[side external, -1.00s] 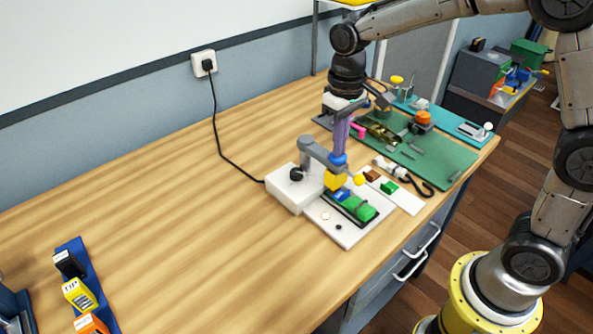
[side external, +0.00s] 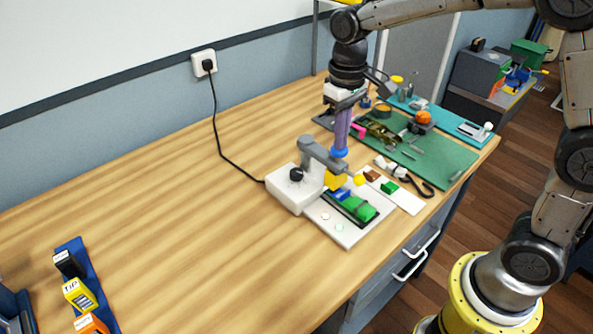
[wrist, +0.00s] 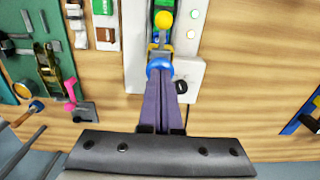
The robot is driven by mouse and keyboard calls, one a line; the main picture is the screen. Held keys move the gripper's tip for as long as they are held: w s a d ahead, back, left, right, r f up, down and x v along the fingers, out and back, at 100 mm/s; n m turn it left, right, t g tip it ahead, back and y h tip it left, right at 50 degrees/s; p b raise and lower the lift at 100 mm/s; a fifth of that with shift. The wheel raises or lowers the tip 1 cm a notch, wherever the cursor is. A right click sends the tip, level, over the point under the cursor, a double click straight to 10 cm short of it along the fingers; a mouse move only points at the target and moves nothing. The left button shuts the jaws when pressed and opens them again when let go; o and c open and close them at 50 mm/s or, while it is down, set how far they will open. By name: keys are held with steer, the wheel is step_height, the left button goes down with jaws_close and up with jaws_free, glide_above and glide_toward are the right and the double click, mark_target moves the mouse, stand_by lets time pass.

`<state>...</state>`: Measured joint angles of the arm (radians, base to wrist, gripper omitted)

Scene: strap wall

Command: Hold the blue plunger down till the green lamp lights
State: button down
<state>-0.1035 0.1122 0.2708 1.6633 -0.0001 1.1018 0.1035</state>
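The blue plunger (side external: 339,153) has a round blue head on the grey arm (side external: 318,152) of a white press unit (side external: 284,190). It also shows in the wrist view (wrist: 159,66). My gripper (side external: 340,146) has long purple fingers, closed together, pointing down with the tips at the blue head. I cannot tell whether the tips still touch it. On the base plate are two small round lamps: one pale white (side external: 325,216) and one now bright with a pale greenish tint (side external: 339,227). Both look pale in the wrist view.
A green mat (side external: 440,160) with tools lies to the right. A cord runs to the wall socket (side external: 204,62). The table's left middle is clear.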

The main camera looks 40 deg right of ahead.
steer(key=shift+r, duration=2.5)
steer(key=s+d+r+t, duration=0.3)
steer(key=s+r, duration=0.5)
steer(key=s, duration=0.4)
steer(key=s+d+f+t, duration=0.1)
steer(key=s+f+t, duration=0.1)
steer(key=s+f, duration=0.5)
steer(key=s, duration=0.3)
steer(key=shift+f+t, duration=0.25)
steer(key=shift+t, duration=0.05)
steer(key=c, duration=1.5)
jaws_free()
steer(key=shift+c, duration=0.2)
